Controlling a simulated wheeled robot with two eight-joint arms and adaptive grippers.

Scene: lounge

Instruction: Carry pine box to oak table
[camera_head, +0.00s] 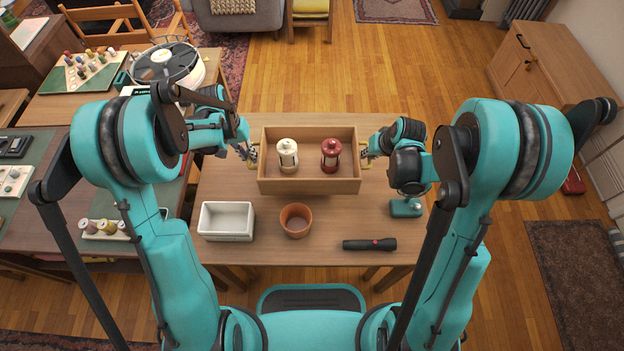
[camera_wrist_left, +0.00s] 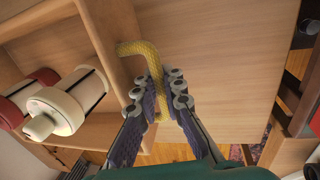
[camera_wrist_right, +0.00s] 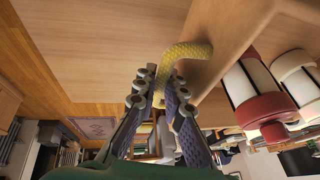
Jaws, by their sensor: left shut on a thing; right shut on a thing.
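The pine box (camera_head: 310,187) is an open wooden box with a yellow rope handle at each end. It is at the far middle of the table in front of me; I cannot tell whether it touches the top. A cream lantern (camera_head: 288,157) and a red lantern (camera_head: 331,156) stand inside it. My left gripper (camera_head: 251,155) is shut on the left handle (camera_wrist_left: 150,62), as the left wrist view shows. My right gripper (camera_head: 368,153) is shut on the right handle (camera_wrist_right: 186,52), as the right wrist view shows. Which table is the oak one is unclear.
On the wooden table (camera_head: 335,220) before me are a white bin (camera_head: 227,222), a terracotta pot (camera_head: 296,220), a black flashlight (camera_head: 369,245) and a teal device (camera_head: 406,207). Cluttered tables stand at left. A wooden cabinet (camera_head: 550,65) stands at right. Open floor (camera_head: 400,75) lies beyond.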

